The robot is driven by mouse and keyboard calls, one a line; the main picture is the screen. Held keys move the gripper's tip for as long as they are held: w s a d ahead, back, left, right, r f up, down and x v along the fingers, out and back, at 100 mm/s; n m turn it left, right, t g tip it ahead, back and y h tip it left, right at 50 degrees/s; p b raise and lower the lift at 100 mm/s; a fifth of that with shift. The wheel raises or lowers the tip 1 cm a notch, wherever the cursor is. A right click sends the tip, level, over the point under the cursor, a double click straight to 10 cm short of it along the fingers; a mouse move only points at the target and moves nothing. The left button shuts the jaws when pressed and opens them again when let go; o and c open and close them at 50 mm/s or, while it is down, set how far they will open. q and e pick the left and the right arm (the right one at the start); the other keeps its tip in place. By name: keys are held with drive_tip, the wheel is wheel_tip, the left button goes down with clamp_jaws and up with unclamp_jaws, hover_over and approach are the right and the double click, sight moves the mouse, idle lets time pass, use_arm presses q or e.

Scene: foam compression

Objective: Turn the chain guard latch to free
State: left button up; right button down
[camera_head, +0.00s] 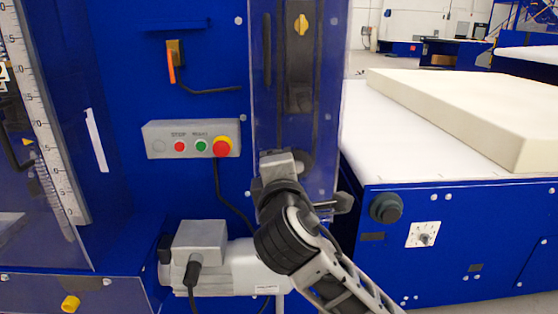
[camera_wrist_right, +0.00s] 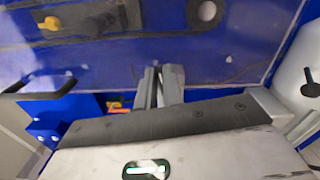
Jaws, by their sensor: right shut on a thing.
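The clear chain guard (camera_head: 325,110) stands upright over a dark chain drive on the blue machine; it also fills the top of the right wrist view (camera_wrist_right: 240,55). My right gripper (camera_head: 264,160) is at the lower left part of the guard. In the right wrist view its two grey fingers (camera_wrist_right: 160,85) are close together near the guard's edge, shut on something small. The fingers hide most of what they hold, so the latch and its angle cannot be made out. My left gripper is not in view.
A button box (camera_head: 160,138) with a red emergency stop (camera_head: 222,147) is left of the guard. A grey motor (camera_head: 225,265) sits below. A foam block (camera_head: 470,105) lies on the white conveyor at right. A black handle (camera_head: 267,50) runs along the guard's upper left.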

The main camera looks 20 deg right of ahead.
drive_tip(key=shift+f+m, duration=0.2)
drive_tip(key=shift+m, duration=0.8)
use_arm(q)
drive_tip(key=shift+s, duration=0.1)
use_arm(e)
drive_tip(key=c, duration=1.5)
unclamp_jaws()
use_arm(q)
drive_tip(key=shift+b, duration=0.4)
use_arm(e)
drive_tip(key=v, duration=1.6)
drive_tip(key=shift+r, duration=0.1)
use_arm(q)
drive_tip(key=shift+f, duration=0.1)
